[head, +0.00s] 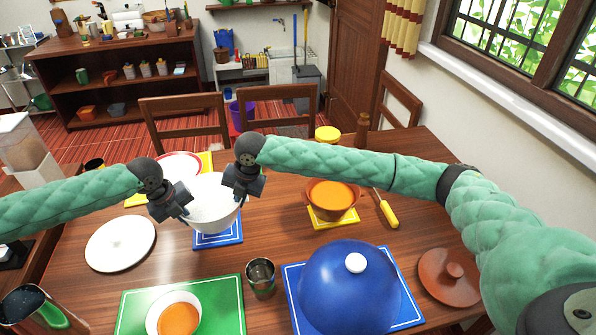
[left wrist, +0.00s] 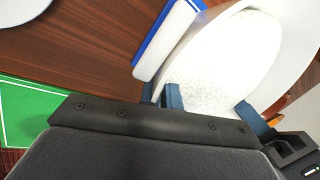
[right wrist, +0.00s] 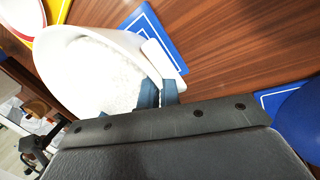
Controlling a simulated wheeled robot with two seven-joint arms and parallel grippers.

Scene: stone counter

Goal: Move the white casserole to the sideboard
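The white casserole (head: 208,212) is full of a white grainy food. It sits on or just over a blue mat (head: 218,239); I cannot tell whether they touch. My left gripper (head: 180,210) is at its left side, and its fingers in the left wrist view (left wrist: 163,96) pinch the casserole's edge by a handle. My right gripper (head: 238,192) is at its right side, and its fingers in the right wrist view (right wrist: 159,93) pinch the edge by the other handle (right wrist: 163,66). The wooden sideboard (head: 120,57) stands at the back left, with items on top.
A white lid (head: 121,243) lies left. An orange-filled pot (head: 332,199), metal cup (head: 261,277), blue dome (head: 349,290), brown lid (head: 448,276) and soup bowl (head: 176,314) crowd the table. Chairs (head: 183,120) stand between table and sideboard.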

